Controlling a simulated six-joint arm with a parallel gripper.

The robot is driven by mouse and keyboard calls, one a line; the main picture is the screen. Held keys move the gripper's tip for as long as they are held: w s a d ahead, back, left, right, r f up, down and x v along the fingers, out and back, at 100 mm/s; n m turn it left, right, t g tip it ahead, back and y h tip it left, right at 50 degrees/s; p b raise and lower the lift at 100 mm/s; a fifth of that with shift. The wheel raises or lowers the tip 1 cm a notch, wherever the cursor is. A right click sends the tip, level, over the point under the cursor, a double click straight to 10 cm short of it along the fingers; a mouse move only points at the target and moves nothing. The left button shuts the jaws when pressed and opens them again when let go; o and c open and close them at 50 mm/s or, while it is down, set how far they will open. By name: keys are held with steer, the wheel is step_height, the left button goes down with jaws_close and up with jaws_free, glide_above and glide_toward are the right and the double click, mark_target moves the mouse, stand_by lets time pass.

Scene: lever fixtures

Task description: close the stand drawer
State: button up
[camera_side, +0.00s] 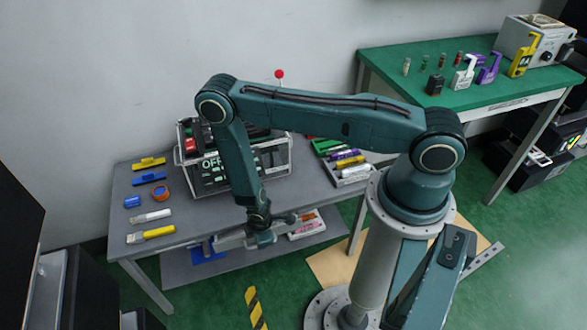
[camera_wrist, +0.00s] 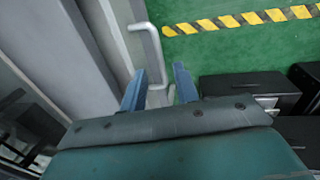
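The grey stand (camera_side: 190,222) is a table against the wall, with a lower shelf. A light grey piece at its front edge, which looks like the drawer (camera_side: 230,241), is partly hidden by my gripper (camera_side: 264,238). In the wrist view, a pale bar handle (camera_wrist: 157,48) stands out from a light grey front (camera_wrist: 112,40). My gripper (camera_wrist: 160,82) shows two blue fingers spread apart, with the lower part of the handle between them. I see no clear grip on the handle. How far the drawer stands out is hard to tell.
A crate (camera_side: 280,168) and several coloured tools lie on the stand. A blue item (camera_side: 205,252) and a tray (camera_side: 305,229) are below the top. A green-topped table (camera_side: 440,97) stands at right. Green floor with striped tape (camera_side: 254,305) lies in front.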

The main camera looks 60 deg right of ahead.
steer(key=shift+w+d+f, duration=0.1)
steer(key=shift+w+f, duration=0.05)
steer(key=shift+f, duration=0.65)
steer(key=shift+w+d+f, duration=0.1)
steer(key=shift+f, duration=0.7)
steer(key=shift+c, duration=0.4)
jaws_close()
